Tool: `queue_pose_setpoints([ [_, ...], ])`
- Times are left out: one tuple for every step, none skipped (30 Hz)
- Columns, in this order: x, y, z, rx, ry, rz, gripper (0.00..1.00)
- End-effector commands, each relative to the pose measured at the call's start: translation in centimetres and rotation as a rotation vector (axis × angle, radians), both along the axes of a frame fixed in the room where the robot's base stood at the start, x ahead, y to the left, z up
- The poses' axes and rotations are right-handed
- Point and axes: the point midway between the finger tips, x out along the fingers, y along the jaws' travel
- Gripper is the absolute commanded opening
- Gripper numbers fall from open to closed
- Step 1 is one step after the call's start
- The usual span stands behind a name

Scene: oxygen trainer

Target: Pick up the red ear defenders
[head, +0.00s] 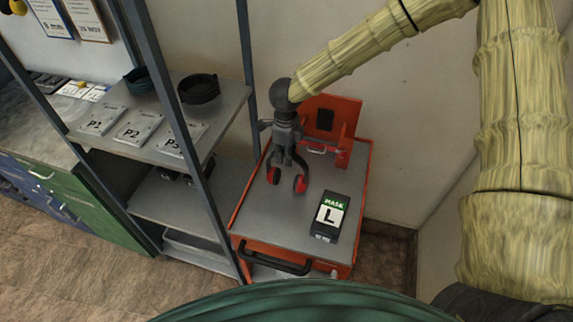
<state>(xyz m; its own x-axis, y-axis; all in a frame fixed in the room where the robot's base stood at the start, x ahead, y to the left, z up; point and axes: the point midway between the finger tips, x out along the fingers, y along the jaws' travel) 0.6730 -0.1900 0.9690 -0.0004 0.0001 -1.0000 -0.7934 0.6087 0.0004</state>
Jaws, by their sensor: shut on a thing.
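The red ear defenders (300,184) are at the grey top of the red cart (253,222), with red cups and a dark band. My gripper (287,155) points down over them and is shut on their band. One red cup shows to the left and one to the right below the fingers. I cannot tell whether the cups touch the cart top or hang just above it.
A black box marked MASK L (329,217) lies on the cart, right of the ear defenders. A red raised panel (331,122) stands at the cart's back. A metal shelf (225,108) with cards P1, P2, P3 and dark round items stands left. A wall is close on the right.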

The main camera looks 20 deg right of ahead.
Motion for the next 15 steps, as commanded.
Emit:
queue_pose_setpoints([
  [0.0,0.0,0.1,0.001,-0.002,0.0,0.0],
  [0.1,0.0,0.3,0.001,-0.002,0.0,0.0],
  [0.1,0.0,0.5,0.002,-0.003,0.0,0.0],
  [0.1,0.0,0.7,0.002,-0.004,0.0,0.0],
  [0.1,0.1,1.0,0.002,-0.004,0.001,0.0],
  [0.1,0.0,1.3,0.001,-0.003,0.001,0.0],
  [0.1,0.1,1.6,0.002,-0.003,0.001,0.0],
  [0.1,0.1,2.0,0.002,-0.004,0.0,0.0],
  [0.2,0.0,2.5,0.001,-0.005,0.0,0.0],
  [0.1,0.0,2.9,0.001,-0.005,-0.001,0.0],
  [0.1,0.0,3.3,0.002,-0.004,-0.001,0.0],
  [-0.7,1.0,3.2,0.002,-0.001,0.004,0.0],
  [-1.2,1.5,3.2,0.001,-0.001,0.006,0.0],
  [-1.6,2.0,3.2,0.001,-0.001,0.006,0.0],
  [-2.2,2.7,3.3,0.001,-0.001,0.006,0.0],
])
